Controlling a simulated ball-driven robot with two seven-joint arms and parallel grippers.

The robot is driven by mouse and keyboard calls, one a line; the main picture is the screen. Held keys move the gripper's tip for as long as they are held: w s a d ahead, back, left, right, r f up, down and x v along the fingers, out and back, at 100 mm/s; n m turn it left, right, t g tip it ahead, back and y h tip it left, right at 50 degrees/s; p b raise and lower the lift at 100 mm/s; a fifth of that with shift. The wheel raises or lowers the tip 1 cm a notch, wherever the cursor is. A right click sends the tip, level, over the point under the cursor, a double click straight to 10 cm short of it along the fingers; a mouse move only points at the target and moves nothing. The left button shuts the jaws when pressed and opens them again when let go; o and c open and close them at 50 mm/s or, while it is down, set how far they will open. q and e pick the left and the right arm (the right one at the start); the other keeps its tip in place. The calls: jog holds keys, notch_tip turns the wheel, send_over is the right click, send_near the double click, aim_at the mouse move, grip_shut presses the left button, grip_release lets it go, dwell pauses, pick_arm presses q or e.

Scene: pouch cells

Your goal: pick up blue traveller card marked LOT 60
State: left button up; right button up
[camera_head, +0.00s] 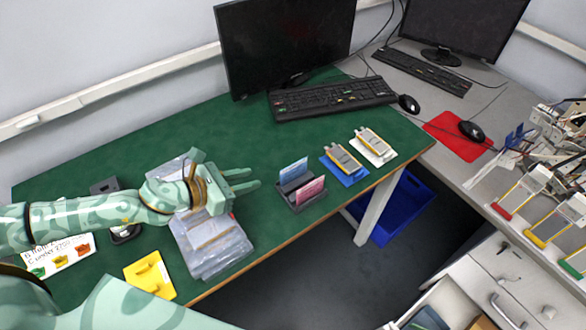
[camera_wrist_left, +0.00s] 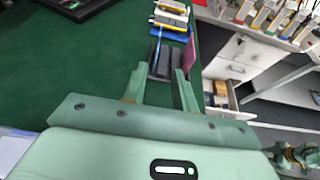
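A blue traveller card (camera_head: 293,170) stands in the rear slot of a dark grey card holder (camera_head: 308,200) near the table's front edge. A pink card (camera_head: 311,188) stands in the slot in front of it. The lettering on both is too small to read. My left gripper (camera_head: 256,178) is open and empty, to the left of the holder and apart from it, its fingers pointing towards it. In the left wrist view the left gripper's fingers (camera_wrist_left: 157,84) frame the holder (camera_wrist_left: 163,64) ahead; the pink card (camera_wrist_left: 189,63) shows by the right finger.
Clear plastic bags (camera_head: 222,252) lie beneath my left arm. Yellow devices lie on a blue pad (camera_head: 350,179) and a white pad (camera_head: 386,157) right of the holder. A yellow tray (camera_head: 150,277) is at front left. Keyboard (camera_head: 330,97) and monitor (camera_head: 287,42) stand behind; green table between is clear.

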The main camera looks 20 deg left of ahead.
aim_at(283, 170)
pick_arm(q)
jog(key=x, duration=0.6)
jog(key=shift+a+f, duration=0.1)
jog(key=shift+a, duration=0.1)
jog(key=shift+w+d+f, duration=0.2)
jog(key=shift+w+d, duration=0.25)
jog(key=b+x, duration=0.1)
jog(key=x, duration=0.4)
jog(key=shift+w+f, duration=0.1)
jog(key=shift+a, duration=0.1)
grip_shut()
